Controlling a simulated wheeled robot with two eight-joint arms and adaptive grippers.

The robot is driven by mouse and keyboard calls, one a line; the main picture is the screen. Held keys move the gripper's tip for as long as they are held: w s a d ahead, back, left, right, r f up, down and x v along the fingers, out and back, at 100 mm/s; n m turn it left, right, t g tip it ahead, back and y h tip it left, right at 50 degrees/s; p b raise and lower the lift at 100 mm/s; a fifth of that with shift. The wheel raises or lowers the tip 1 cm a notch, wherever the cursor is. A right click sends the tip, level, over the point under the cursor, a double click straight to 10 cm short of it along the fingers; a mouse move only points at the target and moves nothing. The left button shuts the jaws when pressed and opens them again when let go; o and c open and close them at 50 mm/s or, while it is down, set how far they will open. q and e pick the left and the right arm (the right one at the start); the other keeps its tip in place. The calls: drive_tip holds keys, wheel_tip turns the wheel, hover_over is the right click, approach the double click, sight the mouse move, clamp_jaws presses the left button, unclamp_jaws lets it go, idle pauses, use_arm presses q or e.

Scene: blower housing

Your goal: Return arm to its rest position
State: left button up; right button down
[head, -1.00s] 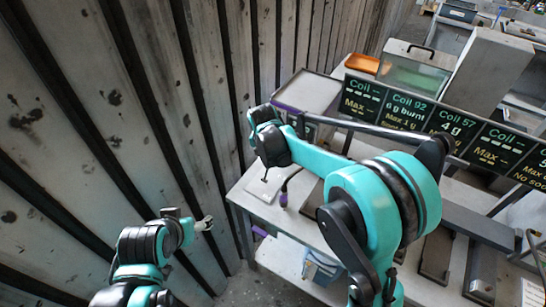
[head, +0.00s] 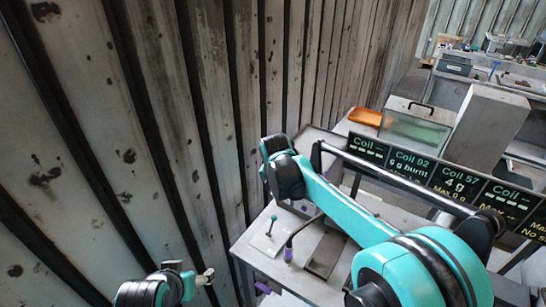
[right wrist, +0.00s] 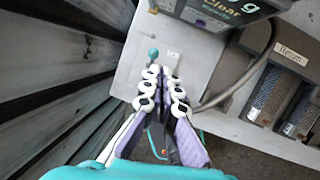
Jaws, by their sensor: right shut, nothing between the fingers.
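In the right wrist view my right gripper (right wrist: 164,76) is shut with nothing between its purple, white-knuckled fingers. It is over the left end of the pale workbench (right wrist: 205,68), just below a teal ball-topped pin (right wrist: 153,54) in the picture. A gap shows between the tips and the pin. In the head view my right arm's teal links cross the bench, and I cannot make out its gripper. The teal-topped pin (head: 273,219) stands near the bench's left end. My left gripper (head: 205,275) shows small at the lower left, away from the bench; its jaw opening is unclear.
A corrugated metal wall (head: 150,130) runs close along the left. Dark coil signs (head: 409,165) cross behind my right arm. A dark cable (head: 300,232) curves over the bench. A box labelled Return (right wrist: 293,52) is at the right. A clear case (head: 415,125) and an orange tray (head: 365,116) are behind.

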use_arm(q)
wheel_tip(320, 180, down, 8)
drive_tip(key=b, duration=0.8)
drive_tip(key=shift+f, duration=0.25)
drive_tip(key=shift+b, duration=0.3)
drive_tip(key=shift+c, duration=0.4)
use_arm(e)
drive_tip(key=s+d+f+m+t, duration=0.1)
drive_tip(key=s+d+m, duration=0.3)
drive_tip(key=s+m, duration=0.4)
drive_tip(key=s+d+f+m+t, duration=0.1)
drive_tip(key=s+d+f+m, duration=0.3)
drive_tip(key=s+m, duration=0.5)
drive_tip(key=s+d+f+m+t, duration=0.1)
drive_tip(key=s+d+f+m, duration=0.2)
drive_tip(key=s+m, duration=0.5)
drive_tip(key=shift+s+d+m+t+y, duration=0.35)
drive_tip(key=shift+d+m, duration=0.4)
drive_tip(key=shift+m, duration=2.05)
